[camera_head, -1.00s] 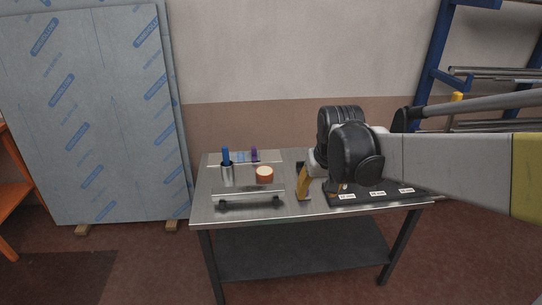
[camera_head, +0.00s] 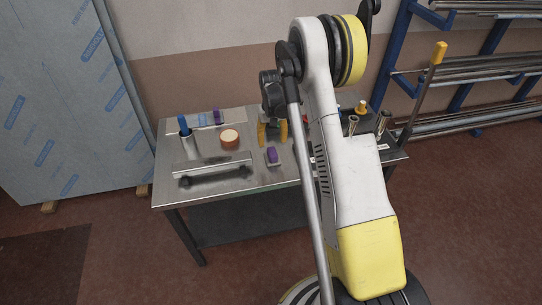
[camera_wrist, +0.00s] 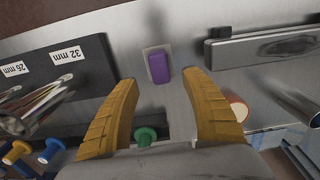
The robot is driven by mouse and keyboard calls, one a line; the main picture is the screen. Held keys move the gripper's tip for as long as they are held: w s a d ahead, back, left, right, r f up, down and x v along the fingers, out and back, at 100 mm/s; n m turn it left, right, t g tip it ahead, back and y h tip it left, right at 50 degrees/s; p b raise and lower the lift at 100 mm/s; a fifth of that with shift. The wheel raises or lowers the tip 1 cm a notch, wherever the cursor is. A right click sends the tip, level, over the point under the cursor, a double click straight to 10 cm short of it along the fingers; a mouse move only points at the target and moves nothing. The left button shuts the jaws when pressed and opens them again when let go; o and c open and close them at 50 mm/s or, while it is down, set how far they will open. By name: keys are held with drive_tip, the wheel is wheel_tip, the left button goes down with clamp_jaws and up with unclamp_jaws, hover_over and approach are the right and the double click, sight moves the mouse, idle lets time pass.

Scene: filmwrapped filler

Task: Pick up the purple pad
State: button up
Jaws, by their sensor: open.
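The purple pad (camera_head: 272,155) is a small block lying on a pale backing on the metal table, right of the long bar. In the wrist view the purple pad (camera_wrist: 158,66) shows clear, just beyond and between my fingertips. My gripper (camera_head: 272,134) has two yellow fingers, pointing down over the table behind the pad in the head view. In the wrist view my gripper (camera_wrist: 161,80) is open and empty, its fingers spread wider than the pad. I cannot tell the exact height of the fingertips above it.
Another purple item (camera_head: 217,116) is at the back. A black tray labelled 26 mm and 32 mm (camera_wrist: 88,82) lies beside my left finger.

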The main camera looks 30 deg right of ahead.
sight(272, 151)
wheel_tip(272, 151, down, 8)
drive_tip(key=b, duration=0.3)
drive_tip(key=shift+r, duration=0.2)
drive_tip(key=shift+s+r, duration=0.1)
clamp_jaws()
